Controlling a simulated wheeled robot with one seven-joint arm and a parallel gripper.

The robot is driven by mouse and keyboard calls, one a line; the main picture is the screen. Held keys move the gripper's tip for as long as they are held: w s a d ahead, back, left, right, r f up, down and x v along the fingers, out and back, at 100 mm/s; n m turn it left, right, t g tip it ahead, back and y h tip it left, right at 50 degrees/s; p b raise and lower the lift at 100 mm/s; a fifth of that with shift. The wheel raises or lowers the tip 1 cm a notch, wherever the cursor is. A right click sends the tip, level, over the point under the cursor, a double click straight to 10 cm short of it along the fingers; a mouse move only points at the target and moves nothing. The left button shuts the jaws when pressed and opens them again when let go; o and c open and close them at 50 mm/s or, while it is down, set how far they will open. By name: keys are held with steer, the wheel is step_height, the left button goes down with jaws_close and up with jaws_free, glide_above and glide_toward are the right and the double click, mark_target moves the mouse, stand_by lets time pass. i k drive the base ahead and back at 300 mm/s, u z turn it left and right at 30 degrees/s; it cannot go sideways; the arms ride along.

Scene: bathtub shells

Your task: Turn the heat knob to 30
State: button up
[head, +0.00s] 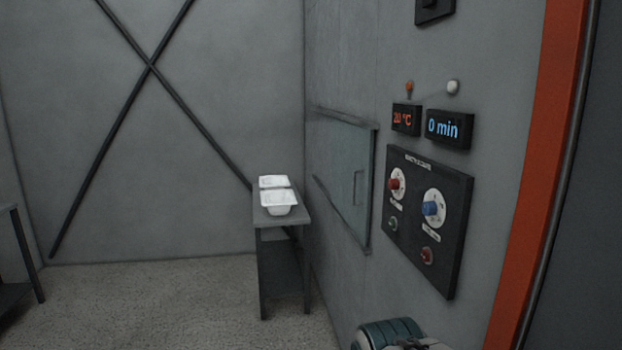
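The red heat knob (394,184) sits on a white dial at the upper left of a dark control panel (447,276) on the grey wall. Its exact pointer position is too small to read. The red temperature display (406,119) above the panel appears to read 20 °C. A blue knob (431,209) on a larger white dial is to the right of the red one. Only a rounded teal and grey part of my arm shows at the bottom edge, below the panel. My gripper's fingers are not in view, and nothing touches the knobs.
A blue display (449,129) reads 0 min. Two small buttons (427,255) sit low on the panel. A glass hatch (345,180) is left of it. A narrow table (300,217) with white tubs (278,203) stands by the wall. An orange frame (537,180) edges the right.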

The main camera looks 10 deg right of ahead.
mark_target(394, 184)
steer(key=u, duration=0.2)
steer(key=i, duration=1.4)
steer(key=z, duration=0.35)
